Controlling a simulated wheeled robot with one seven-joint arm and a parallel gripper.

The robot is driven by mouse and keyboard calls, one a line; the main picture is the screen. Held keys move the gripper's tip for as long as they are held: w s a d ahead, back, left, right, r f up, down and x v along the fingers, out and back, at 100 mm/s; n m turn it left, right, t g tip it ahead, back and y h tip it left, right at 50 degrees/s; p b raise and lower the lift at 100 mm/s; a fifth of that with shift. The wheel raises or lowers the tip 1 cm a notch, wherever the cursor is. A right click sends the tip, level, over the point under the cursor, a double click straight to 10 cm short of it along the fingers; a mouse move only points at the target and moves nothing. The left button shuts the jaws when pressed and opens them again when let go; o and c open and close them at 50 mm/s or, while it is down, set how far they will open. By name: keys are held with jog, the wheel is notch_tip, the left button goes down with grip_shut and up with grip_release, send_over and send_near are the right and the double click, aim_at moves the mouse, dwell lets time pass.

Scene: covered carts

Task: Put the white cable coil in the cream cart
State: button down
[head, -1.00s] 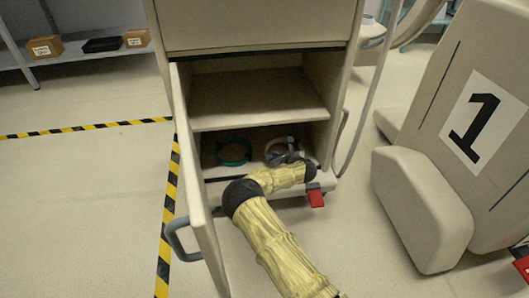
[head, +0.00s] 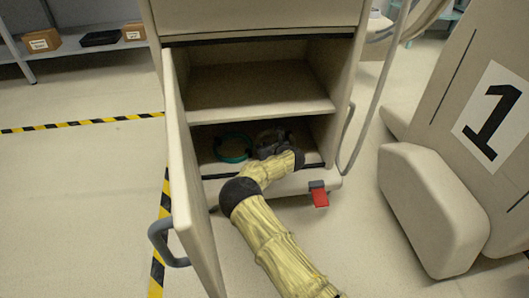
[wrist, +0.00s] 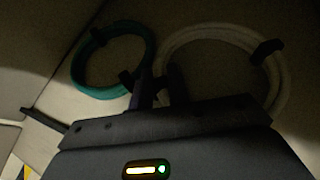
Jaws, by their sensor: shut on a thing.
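The cream cart (head: 255,18) stands with its door (head: 190,180) swung open to the left. My gripper (head: 268,142) is inside its lower compartment, below the middle shelf. The white cable coil (wrist: 273,85) shows on the right in the wrist view, a pale ring with a black tie. My gripper's fingers (wrist: 165,86) are shut on its left side. In the head view my gripper and wrist hide most of the coil. I cannot tell whether the coil touches the compartment floor.
A teal cable coil (head: 233,148) lies in the lower compartment just left of my gripper; it shows also in the wrist view (wrist: 78,73). The middle shelf (head: 260,88) above is empty. A red pedal (head: 320,198) sits at the cart's base. Another covered cart marked 1 (head: 440,200) stands right.

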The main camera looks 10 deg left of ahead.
jog(key=shift+w+d+f, duration=0.15)
jog(key=shift+f, duration=0.35)
jog(key=shift+d, duration=0.3)
jog(key=shift+a+r, duration=0.1)
jog(key=c, duration=1.5)
grip_release()
jog(key=shift+o, duration=0.8)
jog(key=shift+a, duration=0.15)
jog(key=shift+s+a, duration=0.1)
jog(key=shift+s, duration=0.1)
jog(key=shift+r, duration=0.1)
